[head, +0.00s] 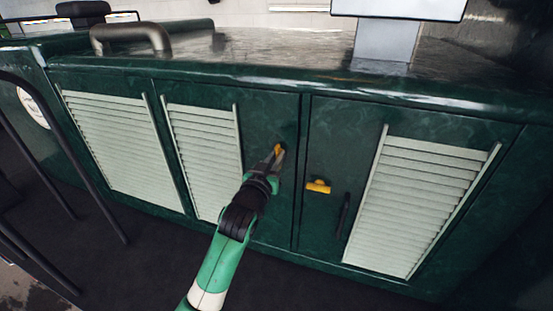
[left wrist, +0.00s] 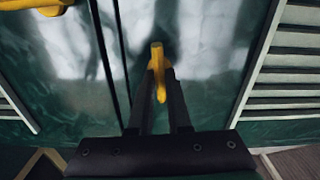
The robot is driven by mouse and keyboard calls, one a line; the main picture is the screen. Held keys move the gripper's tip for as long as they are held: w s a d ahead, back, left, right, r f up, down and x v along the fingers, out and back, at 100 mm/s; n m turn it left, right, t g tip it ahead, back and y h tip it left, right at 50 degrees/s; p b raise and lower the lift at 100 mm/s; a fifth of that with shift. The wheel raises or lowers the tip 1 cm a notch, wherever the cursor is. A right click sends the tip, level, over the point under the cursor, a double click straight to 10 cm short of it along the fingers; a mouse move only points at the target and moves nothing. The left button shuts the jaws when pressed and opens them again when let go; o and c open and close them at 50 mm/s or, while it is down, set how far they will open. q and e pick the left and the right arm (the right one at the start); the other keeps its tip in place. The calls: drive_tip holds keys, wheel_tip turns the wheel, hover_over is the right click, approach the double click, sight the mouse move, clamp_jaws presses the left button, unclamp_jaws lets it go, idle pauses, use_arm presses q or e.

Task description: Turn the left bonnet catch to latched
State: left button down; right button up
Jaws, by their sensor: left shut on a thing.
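The left bonnet catch (head: 277,149) is a small yellow handle on the dark green door left of the middle seam. My left gripper (head: 276,156) is shut on it, and the fingers hide part of it. In the left wrist view the catch (left wrist: 158,58) sits between the two dark fingers (left wrist: 160,82), its handle running lengthwise along the picture. A second yellow catch (head: 318,187) lies roughly crosswise on the door right of the seam. It also shows in the left wrist view (left wrist: 42,6), cut off at the top left. My right gripper is not in view.
Pale louvred panels (head: 202,155) flank the catches, with another louvred panel (head: 415,205) on the right. A dark upright handle (head: 343,215) is below the second catch. A dark curved rail (head: 130,38) and a grey post (head: 386,40) stand on top. Dark floor lies in front.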

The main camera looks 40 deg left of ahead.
use_arm(q)
drive_tip(key=shift+s+a+f+n+b, duration=0.15)
drive_tip(key=shift+n+b, duration=1.05)
drive_tip(key=shift+n, duration=1.65)
drive_tip(key=shift+w+a+f+n+b, duration=0.1)
drive_tip(key=shift+n+b, duration=1.1)
drive_tip(key=shift+n, duration=1.6)
drive_tip(key=shift+s+a+f+n+b, duration=0.15)
drive_tip(key=shift+n+b, duration=1.05)
drive_tip(key=shift+n, duration=1.65)
drive_tip(key=shift+d, duration=0.1)
drive_tip(key=c, duration=0.9)
unclamp_jaws()
drive_tip(key=shift+o, duration=0.2)
drive_tip(key=p+v, duration=0.8)
drive_tip(key=v, duration=0.3)
drive_tip(key=shift+s+d, duration=0.15)
drive_tip(key=shift+s, duration=0.1)
